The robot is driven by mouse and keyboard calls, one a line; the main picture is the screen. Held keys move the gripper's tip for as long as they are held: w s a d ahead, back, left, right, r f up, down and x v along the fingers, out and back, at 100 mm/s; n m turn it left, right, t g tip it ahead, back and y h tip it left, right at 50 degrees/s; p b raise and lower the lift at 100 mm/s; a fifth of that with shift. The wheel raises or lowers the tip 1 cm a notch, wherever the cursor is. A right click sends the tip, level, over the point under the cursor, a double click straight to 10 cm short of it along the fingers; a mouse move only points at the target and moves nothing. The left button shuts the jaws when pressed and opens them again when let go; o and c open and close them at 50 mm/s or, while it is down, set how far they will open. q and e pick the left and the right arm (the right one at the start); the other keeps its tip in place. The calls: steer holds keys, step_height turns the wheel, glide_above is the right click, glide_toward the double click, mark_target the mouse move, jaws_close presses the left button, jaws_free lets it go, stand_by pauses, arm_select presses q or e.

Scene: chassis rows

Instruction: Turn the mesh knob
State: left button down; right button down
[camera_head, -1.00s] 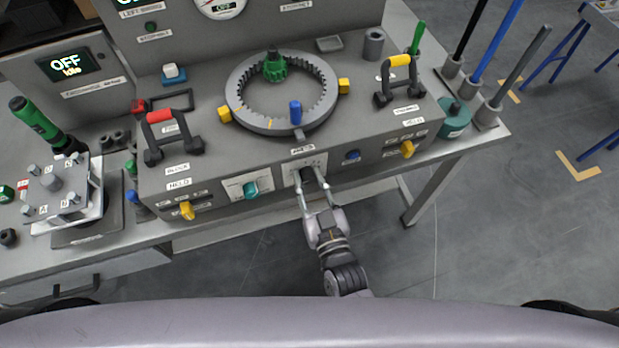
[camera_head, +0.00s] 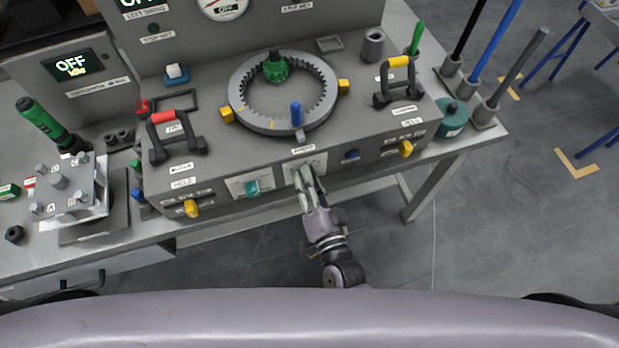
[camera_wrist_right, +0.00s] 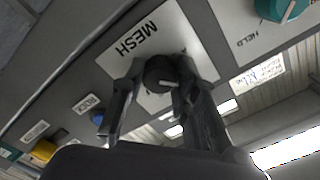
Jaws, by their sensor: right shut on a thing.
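The mesh knob (camera_wrist_right: 161,72) is a dark round knob with a pale mark, in the middle of a white plate lettered MESH (camera_wrist_right: 135,38) in the right wrist view. In the head view the plate (camera_head: 318,160) is on the front face of the grey console, and the knob is hidden behind the fingers. My right gripper (camera_head: 304,176) reaches up to it from below. In the wrist view its two dark fingers (camera_wrist_right: 160,80) stand on either side of the knob, shut on it. My left gripper is not in view.
A teal knob (camera_head: 252,188), a blue button (camera_head: 352,155) and yellow knobs (camera_head: 191,208) share the console front. A toothed ring (camera_head: 240,115) with a green gear (camera_head: 275,68) lies on top. A display (camera_head: 72,66) reads OFF.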

steer(key=shift+m, duration=0.6)
steer(key=c, duration=1.2)
jaws_free()
steer(key=shift+c, duration=0.2)
steer(key=v, duration=1.2)
